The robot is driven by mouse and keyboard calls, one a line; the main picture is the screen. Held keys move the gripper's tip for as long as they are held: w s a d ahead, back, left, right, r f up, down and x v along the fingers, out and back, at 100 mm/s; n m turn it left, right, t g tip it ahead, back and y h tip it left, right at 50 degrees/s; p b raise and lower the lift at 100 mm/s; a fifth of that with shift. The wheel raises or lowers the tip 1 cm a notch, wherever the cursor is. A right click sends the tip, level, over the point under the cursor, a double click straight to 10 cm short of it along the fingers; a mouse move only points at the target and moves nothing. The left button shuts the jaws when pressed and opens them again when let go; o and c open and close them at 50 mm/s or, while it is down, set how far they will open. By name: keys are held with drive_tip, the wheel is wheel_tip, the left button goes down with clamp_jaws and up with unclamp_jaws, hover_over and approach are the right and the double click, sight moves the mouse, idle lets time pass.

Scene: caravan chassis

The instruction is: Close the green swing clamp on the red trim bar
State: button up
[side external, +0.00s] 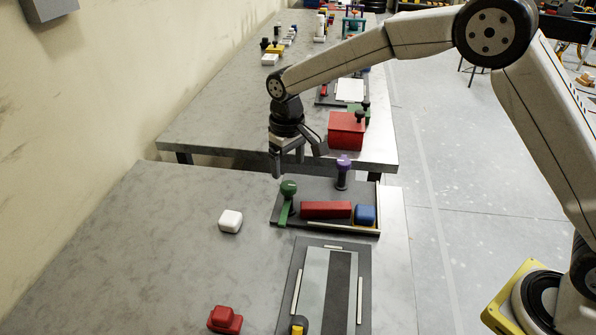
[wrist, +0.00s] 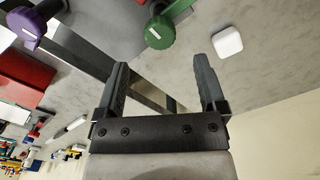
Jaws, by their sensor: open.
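The green swing clamp (side external: 286,198), with a round knob on top, stands at the left end of a dark fixture tray (side external: 315,189). Its arm points toward the tray's front edge, beside the red trim bar (side external: 325,210) and apart from it. The bar lies along the tray. My gripper (side external: 298,164) is open and empty, above and behind the clamp. In the wrist view the green knob (wrist: 160,32) shows beyond the open fingers (wrist: 162,65), not between them. The trim bar is not clearly visible there.
A purple-knobbed clamp (side external: 343,168) stands behind the bar, and a blue block (side external: 365,214) sits at its right end. A white block (side external: 230,221) lies left of the tray. A red box (side external: 346,130) is on the far table. The near table's left is clear.

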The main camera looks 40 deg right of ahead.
sight(289, 185)
drive_tip(key=shift+f, duration=3.1)
clamp_jaws()
